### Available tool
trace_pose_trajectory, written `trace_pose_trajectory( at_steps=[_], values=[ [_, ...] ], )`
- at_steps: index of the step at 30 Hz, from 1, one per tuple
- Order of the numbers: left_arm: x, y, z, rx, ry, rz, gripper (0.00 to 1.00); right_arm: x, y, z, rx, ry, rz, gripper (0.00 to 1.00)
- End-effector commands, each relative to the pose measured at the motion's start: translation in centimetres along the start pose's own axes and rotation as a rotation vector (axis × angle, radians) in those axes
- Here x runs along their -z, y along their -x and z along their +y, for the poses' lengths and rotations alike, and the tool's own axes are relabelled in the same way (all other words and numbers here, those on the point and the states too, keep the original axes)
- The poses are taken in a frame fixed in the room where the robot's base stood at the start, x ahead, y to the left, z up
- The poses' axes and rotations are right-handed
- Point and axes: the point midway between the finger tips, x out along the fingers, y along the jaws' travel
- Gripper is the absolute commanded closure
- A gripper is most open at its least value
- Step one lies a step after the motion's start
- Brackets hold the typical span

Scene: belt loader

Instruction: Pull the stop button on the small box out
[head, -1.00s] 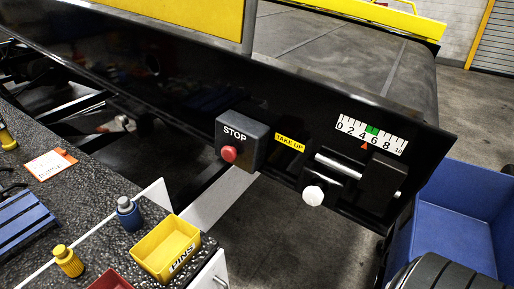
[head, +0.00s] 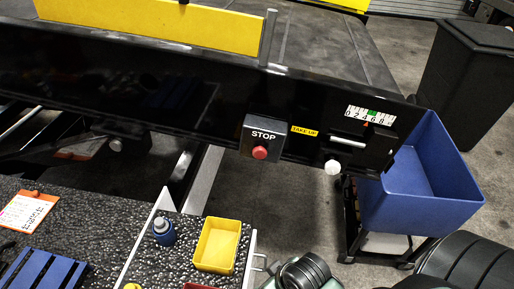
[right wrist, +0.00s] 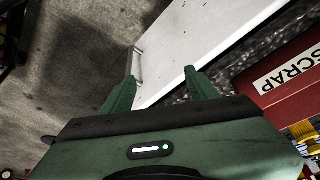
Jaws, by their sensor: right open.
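The small dark grey box (head: 264,138) marked STOP is mounted on the black side panel of the belt loader in the head view. Its red stop button (head: 260,153) is on the front face, below the word STOP. Whether the button is in or out is hard to tell at this size. My right gripper (right wrist: 160,88) shows in the right wrist view, with its two green fingers apart and nothing between them. Neither the box nor the button shows in that view. My left gripper is not in view.
A yellow TAKE UP label (head: 304,131), a white knob (head: 332,168) and a scale (head: 370,115) are right of the box. A blue bin (head: 425,205) stands beyond. The bench below holds a yellow tray (head: 218,245) and blue bottle (head: 164,232). A red SCRAP bin (right wrist: 285,90) is near my right gripper.

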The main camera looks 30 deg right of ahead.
Motion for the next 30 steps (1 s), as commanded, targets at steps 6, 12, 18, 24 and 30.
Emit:
trace_pose_trajectory(
  at_steps=[6,12,18,24,30],
  values=[
    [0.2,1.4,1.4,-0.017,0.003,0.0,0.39,9.0,5.0,-4.8,0.138,0.156,0.324,0.41],
    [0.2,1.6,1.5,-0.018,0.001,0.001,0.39,16.6,8.2,-8.2,0.194,0.254,0.673,0.41],
    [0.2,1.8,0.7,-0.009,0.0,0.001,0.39,24.7,13.8,-8.9,0.108,0.244,1.106,0.41],
    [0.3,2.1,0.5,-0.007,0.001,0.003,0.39,29.5,19.7,-2.5,-0.296,-0.012,1.435,0.41],
    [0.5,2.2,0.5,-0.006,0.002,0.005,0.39,26.9,18.5,4.4,-0.714,-0.298,1.286,0.41]
  ],
)
